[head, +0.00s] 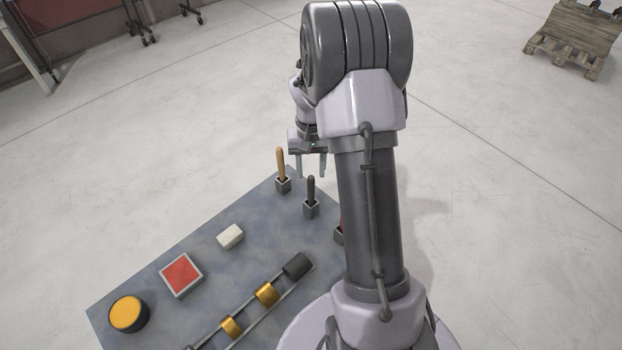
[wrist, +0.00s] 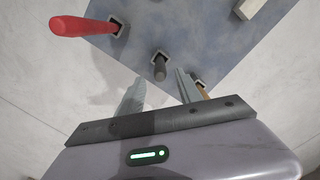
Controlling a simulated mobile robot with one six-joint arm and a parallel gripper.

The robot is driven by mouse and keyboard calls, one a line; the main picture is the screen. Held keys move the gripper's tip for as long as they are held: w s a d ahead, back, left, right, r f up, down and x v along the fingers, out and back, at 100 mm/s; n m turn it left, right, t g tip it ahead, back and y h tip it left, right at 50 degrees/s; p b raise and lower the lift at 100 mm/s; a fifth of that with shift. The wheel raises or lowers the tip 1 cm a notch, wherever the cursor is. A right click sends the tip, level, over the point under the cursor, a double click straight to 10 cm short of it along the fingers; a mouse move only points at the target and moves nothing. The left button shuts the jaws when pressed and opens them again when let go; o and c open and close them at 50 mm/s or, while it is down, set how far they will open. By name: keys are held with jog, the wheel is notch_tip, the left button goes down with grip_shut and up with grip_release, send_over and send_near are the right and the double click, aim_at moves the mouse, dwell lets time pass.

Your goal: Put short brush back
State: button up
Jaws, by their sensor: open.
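Three upright handles stand in square holders at the table's far corner: a wooden one (head: 281,163), a dark grey one (head: 311,189) and a red one, mostly behind my arm in the head view. I cannot tell which is the short brush; no bristles show. In the wrist view the red handle (wrist: 85,25) is at upper left, the dark handle (wrist: 160,68) is centred beyond my fingers, and the wooden handle (wrist: 204,92) is partly hidden behind the right finger. My gripper (head: 311,168) is open and empty, over the table's far edge beside the wooden and dark handles.
The blue-grey table (head: 140,275) also bears a white block (head: 230,236), a red square (head: 181,275), a yellow round knob (head: 128,314) and a rail with gold rings (head: 267,293) and a black cylinder (head: 297,265).

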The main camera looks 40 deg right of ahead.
jog(key=s+a+r+n+t, duration=0.1)
jog(key=s+a+r+t, duration=0.15)
jog(key=a+r, duration=0.55)
jog(key=s+a+r+t, duration=0.1)
jog(key=s+a+r, duration=0.2)
jog(key=a+r, duration=0.6)
jog(key=s+a+r+t, duration=0.1)
jog(key=s+a+r, duration=0.1)
jog(key=s+a, duration=0.1)
jog(key=s+a+r+y, duration=0.1)
jog(key=s+a+r, duration=0.1)
jog(key=s, duration=0.4)
jog(key=s+a+r+n+t, duration=0.1)
jog(key=s+a+r, duration=0.1)
jog(key=s, duration=0.3)
jog(key=shift+a+t+y, duration=0.35)
jog(key=shift+a+y, duration=0.05)
jog(key=shift+a, duration=0.45)
